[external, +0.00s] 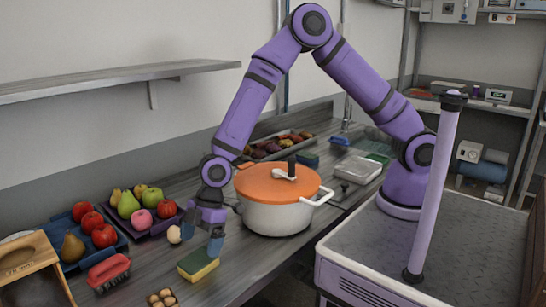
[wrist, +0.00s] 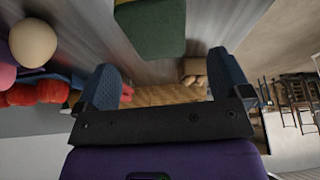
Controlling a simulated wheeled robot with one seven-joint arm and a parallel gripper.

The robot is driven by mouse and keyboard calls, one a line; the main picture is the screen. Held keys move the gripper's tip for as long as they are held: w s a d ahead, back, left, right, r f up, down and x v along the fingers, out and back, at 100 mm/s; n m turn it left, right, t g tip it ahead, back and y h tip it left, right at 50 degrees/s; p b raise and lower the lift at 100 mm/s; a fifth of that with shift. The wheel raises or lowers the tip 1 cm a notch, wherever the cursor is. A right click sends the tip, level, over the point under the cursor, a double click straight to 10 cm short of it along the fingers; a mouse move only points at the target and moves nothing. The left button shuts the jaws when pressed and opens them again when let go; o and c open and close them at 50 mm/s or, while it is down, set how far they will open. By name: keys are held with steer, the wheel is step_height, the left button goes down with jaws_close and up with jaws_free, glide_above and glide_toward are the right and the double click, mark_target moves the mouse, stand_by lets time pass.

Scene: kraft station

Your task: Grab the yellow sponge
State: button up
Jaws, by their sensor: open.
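The yellow sponge (external: 198,264) lies flat on the counter near its front edge in the external view, with a dark green layer on top. In the wrist view the green top of the sponge (wrist: 150,28) shows at the upper middle, partly cut off by the frame. My gripper (external: 203,238) points down just above and behind the sponge, apart from it. Its two blue fingers are spread with nothing between them, as the wrist view (wrist: 165,82) also shows.
A white pot (external: 278,215) with an orange lid stands close on the right. A pale egg (external: 173,234) is just left of my gripper.

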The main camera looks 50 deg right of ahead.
mark_target(197, 259)
steer(key=shift+d+x, duration=0.1)
steer(key=shift+x, duration=1.35)
steer(key=shift+d+x, duration=0.15)
steer(key=shift+x, duration=1.35)
steer(key=shift+w+f, duration=0.1)
steer(key=shift+f, duration=0.05)
steer(key=c, duration=1)
